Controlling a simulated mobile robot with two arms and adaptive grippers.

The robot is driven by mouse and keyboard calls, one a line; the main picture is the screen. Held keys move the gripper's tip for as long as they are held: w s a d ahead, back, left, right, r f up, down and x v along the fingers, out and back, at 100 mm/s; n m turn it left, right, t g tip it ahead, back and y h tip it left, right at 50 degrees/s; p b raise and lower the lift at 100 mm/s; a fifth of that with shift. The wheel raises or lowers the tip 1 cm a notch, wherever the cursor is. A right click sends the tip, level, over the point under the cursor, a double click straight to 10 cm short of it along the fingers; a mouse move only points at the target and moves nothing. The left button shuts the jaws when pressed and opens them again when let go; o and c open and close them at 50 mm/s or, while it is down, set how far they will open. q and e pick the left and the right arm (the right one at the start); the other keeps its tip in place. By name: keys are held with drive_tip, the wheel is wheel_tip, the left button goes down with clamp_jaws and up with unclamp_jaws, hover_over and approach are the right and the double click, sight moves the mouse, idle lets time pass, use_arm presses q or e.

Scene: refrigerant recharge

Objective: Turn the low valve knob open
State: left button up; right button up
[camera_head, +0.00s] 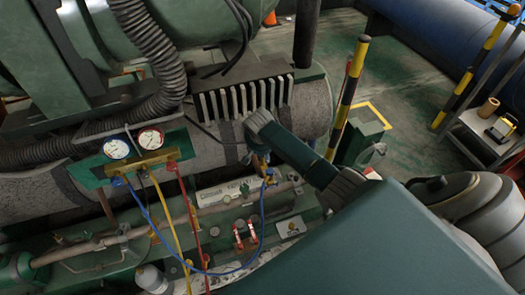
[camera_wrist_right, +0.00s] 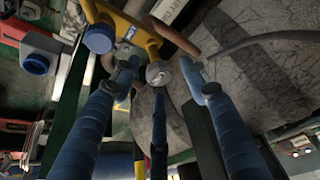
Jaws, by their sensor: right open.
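A yellow valve body (camera_wrist_right: 132,32) with a blue knob (camera_wrist_right: 98,38) shows at the top of the right wrist view. A round grey cap (camera_wrist_right: 158,73) faces me below it. My right gripper (camera_wrist_right: 160,76) is open; its two blue-grey fingers stand either side of this cap, apart from each other. A dark blue hose-like piece (camera_wrist_right: 158,125) runs down between them. In the head view, the right gripper (camera_head: 262,166) points down by the small brass fitting, partly hidden by my wrist. The manifold's blue knob (camera_head: 117,181) is left of it, apart. My left gripper is not in view.
Two gauges, blue-rimmed (camera_head: 116,148) and red-rimmed (camera_head: 150,138), sit above the brass manifold (camera_head: 146,164). A blue hose (camera_head: 232,270), yellow hose (camera_head: 171,232) and red hose (camera_head: 190,222) hang below. A finned block (camera_head: 240,98) stands behind my right wrist.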

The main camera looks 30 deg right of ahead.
drive_tip(key=c, duration=1.1)
drive_tip(key=shift+c, duration=0.2)
